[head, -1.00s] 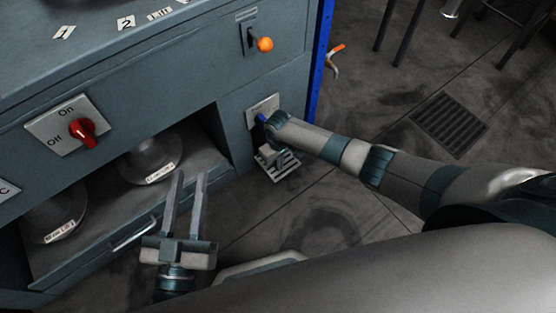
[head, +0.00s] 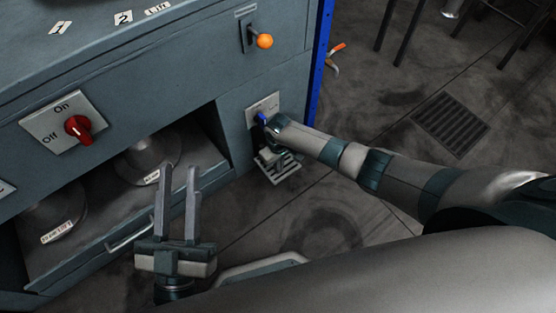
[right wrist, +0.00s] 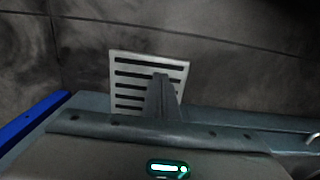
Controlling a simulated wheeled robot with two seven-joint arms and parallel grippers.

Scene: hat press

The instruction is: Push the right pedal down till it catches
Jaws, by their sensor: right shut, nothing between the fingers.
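The right pedal (head: 287,174) is a pale slotted plate low at the machine's right front corner. In the right wrist view the slotted pedal (right wrist: 125,83) lies under and around my right gripper's fingers (right wrist: 161,77). My right gripper (head: 271,152) is shut and empty, over the pedal in the head view and partly hiding it. I cannot tell whether it touches the pedal or how far down the pedal is. My left gripper (head: 178,180) is open and empty, in front of the machine's lower opening.
The grey machine (head: 180,70) has a red On/Off knob (head: 78,127), an orange-tipped lever (head: 264,41) and a blue knob (head: 262,117) just above my right gripper. Round blocks (head: 150,158) sit in the opening. Floor right of the pedal is clear, with a drain grate (head: 450,124).

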